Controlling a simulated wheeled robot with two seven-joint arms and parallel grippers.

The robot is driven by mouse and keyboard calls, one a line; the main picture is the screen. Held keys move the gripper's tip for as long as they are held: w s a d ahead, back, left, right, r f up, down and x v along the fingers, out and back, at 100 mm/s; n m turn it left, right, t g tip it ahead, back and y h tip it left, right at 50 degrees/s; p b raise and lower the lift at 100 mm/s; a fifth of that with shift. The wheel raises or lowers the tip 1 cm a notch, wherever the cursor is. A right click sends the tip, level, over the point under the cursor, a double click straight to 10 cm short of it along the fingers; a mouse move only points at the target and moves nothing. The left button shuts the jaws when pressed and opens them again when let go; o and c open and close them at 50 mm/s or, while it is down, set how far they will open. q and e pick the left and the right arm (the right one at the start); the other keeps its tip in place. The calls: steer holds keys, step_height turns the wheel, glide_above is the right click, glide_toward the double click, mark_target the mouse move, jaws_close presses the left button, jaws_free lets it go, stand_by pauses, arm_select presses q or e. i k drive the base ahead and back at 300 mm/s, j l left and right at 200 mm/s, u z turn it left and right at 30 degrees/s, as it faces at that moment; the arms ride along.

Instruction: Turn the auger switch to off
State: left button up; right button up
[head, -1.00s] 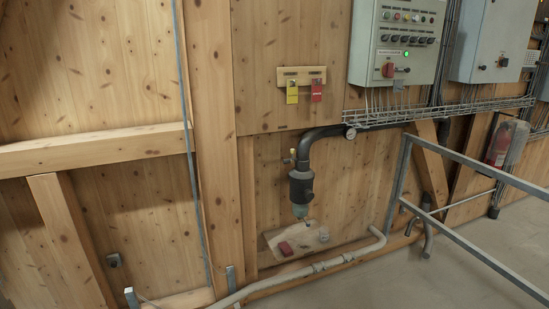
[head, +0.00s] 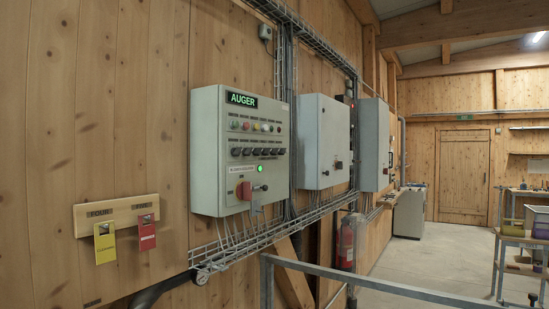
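The grey control cabinet (head: 237,150) on the wooden wall carries a lit green AUGER sign (head: 241,99) at its top. Under the sign are a row of coloured buttons (head: 256,126) and a row of dark knobs (head: 258,151). Lower down are a glowing green lamp (head: 260,168), a red rotary switch (head: 244,191) and a dark lever-like switch (head: 261,188) to its right. The labels are too small to read, so I cannot tell the switch position. Neither of my grippers is in view.
A wooden tag board (head: 117,214) with a yellow tag (head: 105,243) and a red tag (head: 147,233) hangs left of the cabinet. A wire cable tray (head: 230,247) runs below it. A metal railing (head: 340,281) crosses the foreground. Two more cabinets stand further right, with open floor beyond.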

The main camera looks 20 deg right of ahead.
mark_target(256, 151)
steer(key=i+z, duration=0.35)
steer(key=i, duration=0.6)
steer(key=i+l, duration=0.65)
steer(key=i, duration=0.25)
steer(key=i+u, duration=0.05)
